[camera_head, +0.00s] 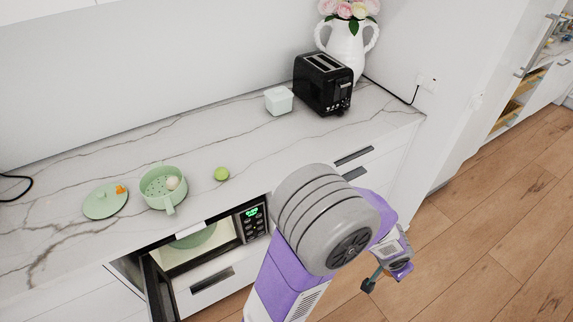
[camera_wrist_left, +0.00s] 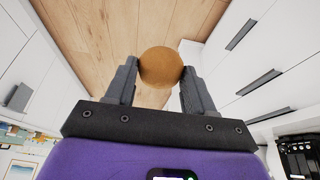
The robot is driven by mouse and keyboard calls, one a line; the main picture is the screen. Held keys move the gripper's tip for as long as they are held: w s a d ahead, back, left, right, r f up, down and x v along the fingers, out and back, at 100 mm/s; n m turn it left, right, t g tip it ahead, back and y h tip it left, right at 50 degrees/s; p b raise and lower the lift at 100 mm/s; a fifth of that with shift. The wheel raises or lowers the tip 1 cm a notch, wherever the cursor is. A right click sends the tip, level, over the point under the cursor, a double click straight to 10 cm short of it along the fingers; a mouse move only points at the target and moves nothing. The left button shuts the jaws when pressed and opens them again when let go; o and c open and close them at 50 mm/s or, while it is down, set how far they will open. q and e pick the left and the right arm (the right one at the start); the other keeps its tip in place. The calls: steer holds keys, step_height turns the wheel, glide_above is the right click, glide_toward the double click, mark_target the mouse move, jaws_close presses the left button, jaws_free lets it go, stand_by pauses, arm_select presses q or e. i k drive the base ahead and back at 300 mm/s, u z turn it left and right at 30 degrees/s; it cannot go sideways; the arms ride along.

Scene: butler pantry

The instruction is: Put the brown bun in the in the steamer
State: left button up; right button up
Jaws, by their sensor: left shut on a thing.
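The brown bun (camera_wrist_left: 160,66) is between the fingers of my left gripper (camera_wrist_left: 160,78) in the left wrist view, with wooden floor below it. The light green steamer (camera_head: 152,199) stands open on the counter at the left, with a pale round item (camera_head: 172,183) inside. Its green lid (camera_head: 102,208) lies flat to its left. My right gripper is out of view.
A microwave (camera_head: 252,224) below the counter has its door (camera_head: 158,290) open, with a green dish (camera_head: 192,238) inside. A green round item (camera_head: 222,174), white box (camera_head: 278,100), black toaster (camera_head: 323,84) and flower vase (camera_head: 346,48) stand on the counter. Floor at right is clear.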

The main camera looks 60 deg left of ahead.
mark_target(156, 193)
steer(key=u, duration=1.65)
